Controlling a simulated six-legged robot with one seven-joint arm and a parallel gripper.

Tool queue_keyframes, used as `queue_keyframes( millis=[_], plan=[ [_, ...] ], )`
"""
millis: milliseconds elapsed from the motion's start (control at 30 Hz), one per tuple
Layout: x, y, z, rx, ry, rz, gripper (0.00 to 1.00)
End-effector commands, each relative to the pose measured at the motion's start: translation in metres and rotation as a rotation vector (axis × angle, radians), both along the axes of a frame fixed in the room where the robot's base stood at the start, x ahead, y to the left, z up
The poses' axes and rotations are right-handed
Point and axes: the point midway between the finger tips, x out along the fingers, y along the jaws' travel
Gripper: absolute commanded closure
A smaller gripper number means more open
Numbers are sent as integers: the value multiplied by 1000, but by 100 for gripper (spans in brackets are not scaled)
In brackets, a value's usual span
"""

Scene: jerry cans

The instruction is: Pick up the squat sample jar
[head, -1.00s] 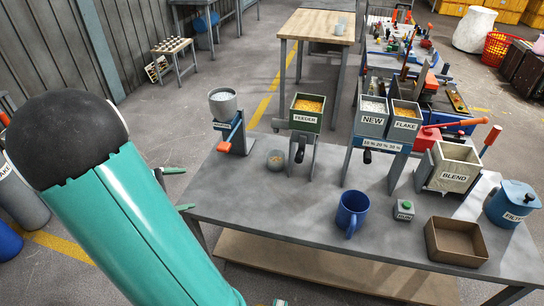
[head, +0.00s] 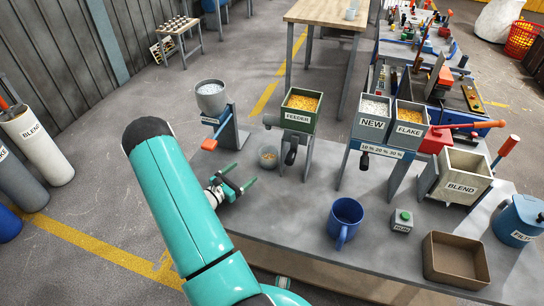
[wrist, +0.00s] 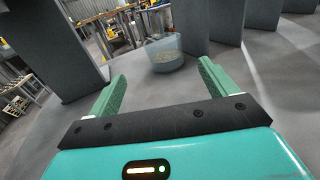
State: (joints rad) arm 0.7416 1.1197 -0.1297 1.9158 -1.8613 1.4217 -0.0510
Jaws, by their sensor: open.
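The squat sample jar (head: 268,157) is a small, clear, round jar with pale contents in its bottom. It stands upright on the grey table, left of the FEEDER stand. In the wrist view the jar (wrist: 165,56) is ahead of my gripper, between the lines of the two fingers but beyond their tips. My gripper (head: 241,175) is at the table's left edge, in front of and left of the jar. Its green fingers are spread apart with nothing between them, and it shows open in the wrist view (wrist: 160,80).
The FEEDER hopper (head: 300,110) stands close right of the jar. A dispenser with an orange lever (head: 219,115) stands behind left. A blue mug (head: 345,220), a RUN button box (head: 402,221) and a brown tray (head: 455,259) sit further right. The table between mug and jar is clear.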

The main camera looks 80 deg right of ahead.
Motion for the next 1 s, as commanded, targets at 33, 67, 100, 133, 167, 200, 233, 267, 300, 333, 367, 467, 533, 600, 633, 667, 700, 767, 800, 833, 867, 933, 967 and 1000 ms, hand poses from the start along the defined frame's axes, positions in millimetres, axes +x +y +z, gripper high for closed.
queue_keyframes(
  millis=[33, 67, 100, 133, 167, 200, 233, 267, 300, 333, 367, 467, 533, 600, 633, 667, 700, 767, 800, 833, 867, 933, 967, 1000],
  plan=[
    [-3, 0, -4, 2, 9, 2, 15],
    [-4, 0, -5, 3, 13, 5, 15],
    [-4, 0, -7, 4, 17, 7, 15],
    [-5, 0, -7, 4, 18, 9, 15],
    [-5, -1, -8, 4, 20, 10, 15],
    [-7, -3, -8, 4, 20, 10, 15],
    [-8, -5, -8, 4, 20, 9, 15],
    [-10, -8, -8, 4, 20, 8, 15],
    [-13, -14, -8, 4, 20, 8, 15],
    [-16, -19, -8, 2, 19, 7, 15],
    [-19, -23, -7, 2, 19, 6, 15],
    [-29, -41, -8, 3, 19, 6, 15],
    [-36, -52, -8, 3, 19, 6, 15],
    [-40, -63, -8, 4, 18, 7, 15],
    [-43, -66, -8, 5, 19, 7, 15],
    [-44, -69, -8, 4, 20, 8, 15],
    [-45, -72, -7, 4, 20, 9, 15],
    [-47, -75, -7, 4, 20, 9, 15],
    [-48, -77, -7, 4, 20, 8, 15],
    [-49, -79, -7, 4, 20, 8, 15],
    [-51, -82, -7, 3, 19, 8, 15],
    [-56, -89, -6, 3, 19, 5, 15],
    [-58, -93, -5, 3, 19, 5, 15],
    [-61, -99, -5, 3, 18, 5, 15]
  ],
)
